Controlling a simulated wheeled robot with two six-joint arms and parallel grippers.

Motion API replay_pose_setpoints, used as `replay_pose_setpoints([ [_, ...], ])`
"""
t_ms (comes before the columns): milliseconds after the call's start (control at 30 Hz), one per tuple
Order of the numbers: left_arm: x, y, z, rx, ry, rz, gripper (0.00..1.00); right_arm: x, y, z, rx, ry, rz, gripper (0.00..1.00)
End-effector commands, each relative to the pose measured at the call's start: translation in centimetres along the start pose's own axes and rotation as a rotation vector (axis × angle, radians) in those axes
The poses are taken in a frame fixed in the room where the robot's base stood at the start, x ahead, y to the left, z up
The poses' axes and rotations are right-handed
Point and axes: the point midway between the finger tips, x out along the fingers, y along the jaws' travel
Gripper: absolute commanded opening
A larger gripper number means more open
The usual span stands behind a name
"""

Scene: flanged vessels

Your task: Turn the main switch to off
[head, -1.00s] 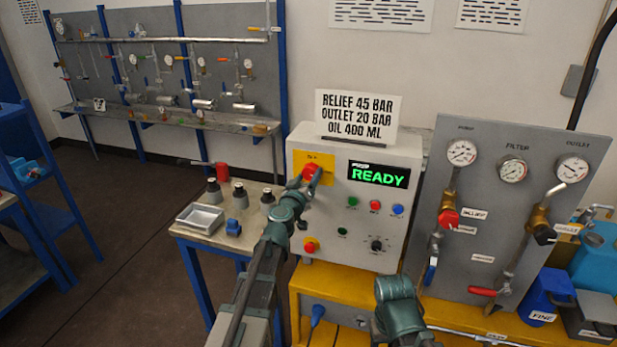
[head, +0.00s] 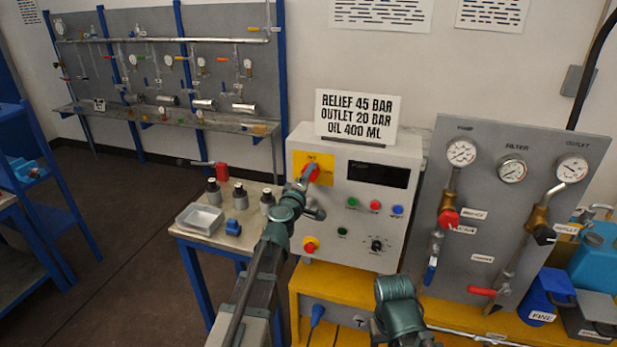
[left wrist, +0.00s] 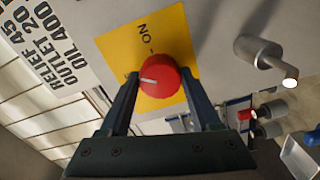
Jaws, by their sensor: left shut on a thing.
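The main switch is a red rotary knob (left wrist: 166,85) on a yellow plate (left wrist: 110,55) on the grey control box (head: 375,230). In the left wrist view "ON" is printed on the plate, and the white mark on the knob points away from it. My left gripper (head: 309,176) is shut on the red knob, one finger on each side. The display (head: 378,173) on the box is dark. My right arm shows at the bottom of the head view, but its fingers are not in view.
A sign (head: 357,116) stands on top of the box. A gauge panel (head: 490,220) with red-handled valves stands at the right. A small table (head: 205,232) with bottles and a tray is at the left. A red emergency button (head: 310,245) sits low on the box.

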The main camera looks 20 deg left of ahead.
Motion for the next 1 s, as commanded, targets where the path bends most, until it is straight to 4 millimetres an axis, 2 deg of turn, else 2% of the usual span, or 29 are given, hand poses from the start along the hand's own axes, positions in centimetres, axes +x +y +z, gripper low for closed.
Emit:
replay_pose_setpoints([
  [500,-0.09,0.00,-0.04,-0.433,0.001,0.000,0.08,-0.01,0.00,0.00,0.000,0.000,0.000,0.62],
  [1000,-0.13,-0.01,-0.04,-0.611,0.001,0.000,0.08,-0.01,0.00,0.00,0.000,0.000,0.000,0.62],
])
